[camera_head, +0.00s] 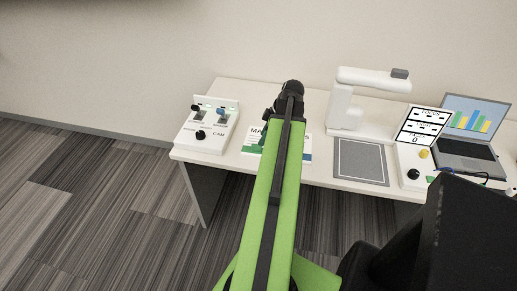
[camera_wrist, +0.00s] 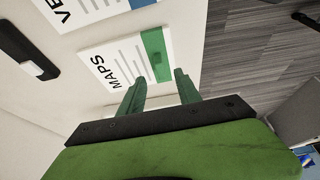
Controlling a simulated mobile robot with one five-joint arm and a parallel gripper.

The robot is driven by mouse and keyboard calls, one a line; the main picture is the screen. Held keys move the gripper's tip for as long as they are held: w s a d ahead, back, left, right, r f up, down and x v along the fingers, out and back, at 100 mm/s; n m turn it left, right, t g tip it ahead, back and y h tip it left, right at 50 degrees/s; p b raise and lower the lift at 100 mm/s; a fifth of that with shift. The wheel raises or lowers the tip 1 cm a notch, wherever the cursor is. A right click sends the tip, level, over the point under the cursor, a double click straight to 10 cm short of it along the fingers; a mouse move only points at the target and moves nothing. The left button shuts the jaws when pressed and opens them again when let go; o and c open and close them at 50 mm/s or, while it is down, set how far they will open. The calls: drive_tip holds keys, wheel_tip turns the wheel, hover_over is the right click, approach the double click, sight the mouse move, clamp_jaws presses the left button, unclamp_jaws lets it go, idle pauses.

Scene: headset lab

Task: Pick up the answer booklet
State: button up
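Two booklets lie flat on the white desk, and I cannot tell which one is the answer booklet. One has the title MAPS and a green band; it shows in the wrist view (camera_wrist: 118,62) and partly in the head view (camera_head: 252,143). The other has a blue band; its title, starting VE, is cut off in the wrist view (camera_wrist: 80,12), and its right edge shows in the head view (camera_head: 307,150). My gripper (camera_wrist: 159,76) is open and empty, its fingers spread near the MAPS booklet's green-band end. In the head view my arm hides the gripper and parts of both booklets.
On the desk (camera_head: 228,95) a switch box (camera_head: 207,141) stands left. To the right are a white document-camera-like stand (camera_head: 343,108), a grey mat (camera_head: 360,161), a control box (camera_head: 410,160) and a laptop (camera_head: 466,153). The striped floor (camera_head: 90,210) is clear at left.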

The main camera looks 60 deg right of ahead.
sight(250, 148)
drive_tip(key=b+x, duration=0.4)
drive_tip(key=x, duration=0.1)
drive_tip(key=shift+f+b, duration=0.15)
drive_tip(key=shift+b, duration=0.2)
drive_tip(key=shift+a, duration=0.1)
clamp_jaws()
idle(0.9)
